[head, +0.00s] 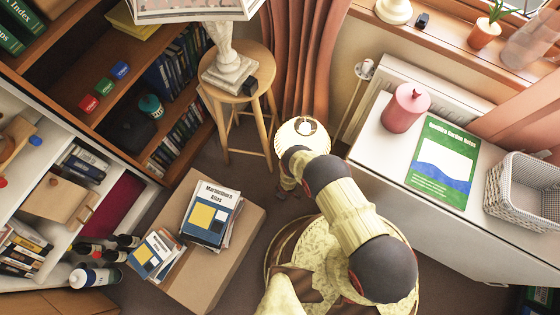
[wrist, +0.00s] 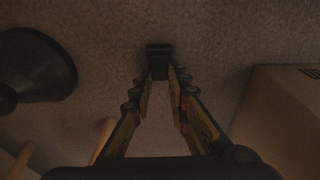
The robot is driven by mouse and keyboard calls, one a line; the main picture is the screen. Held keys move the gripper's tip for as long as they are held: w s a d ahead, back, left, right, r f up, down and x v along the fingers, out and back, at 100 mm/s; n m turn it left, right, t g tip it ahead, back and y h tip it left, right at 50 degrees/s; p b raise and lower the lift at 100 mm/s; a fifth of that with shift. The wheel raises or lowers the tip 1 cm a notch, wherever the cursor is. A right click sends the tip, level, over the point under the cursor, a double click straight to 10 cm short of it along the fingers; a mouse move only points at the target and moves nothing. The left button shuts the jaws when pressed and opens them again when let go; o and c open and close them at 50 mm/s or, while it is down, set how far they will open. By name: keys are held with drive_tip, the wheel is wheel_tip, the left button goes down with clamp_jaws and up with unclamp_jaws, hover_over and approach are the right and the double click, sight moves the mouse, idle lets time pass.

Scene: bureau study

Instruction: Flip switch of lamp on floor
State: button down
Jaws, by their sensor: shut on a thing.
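In the wrist view the two fingers of my gripper (wrist: 158,82) converge on a small black block (wrist: 158,52), which looks like the lamp's switch. The fingertips are shut on its near end, just above the carpet. A dark round base with a thick stem (wrist: 35,65), possibly the lamp's foot, stands to the left, apart from the fingers. In the head view a round cream shape (head: 303,132), perhaps the lamp's shade, shows beyond my arm. My gripper (head: 288,190) is low near the floor there, partly covered by my arm, and the switch cannot be made out.
A cardboard box (head: 235,252) bearing books stands left of my gripper; its side (wrist: 285,120) is at the right in the wrist view. A wooden stool (head: 238,92) carries a table lamp (head: 228,68). A white cabinet (head: 385,150) stands at the right. Carpet between is narrow.

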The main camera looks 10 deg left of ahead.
drive_tip(key=shift+s+d+r+t+y+b, duration=0.1)
drive_tip(key=shift+d+t+y+b, duration=0.2)
drive_tip(key=shift+y, duration=0.5)
drive_tip(key=shift+a, duration=0.1)
drive_tip(key=c, duration=1.7)
unclamp_jaws()
drive_tip(key=shift+v, duration=5.95)
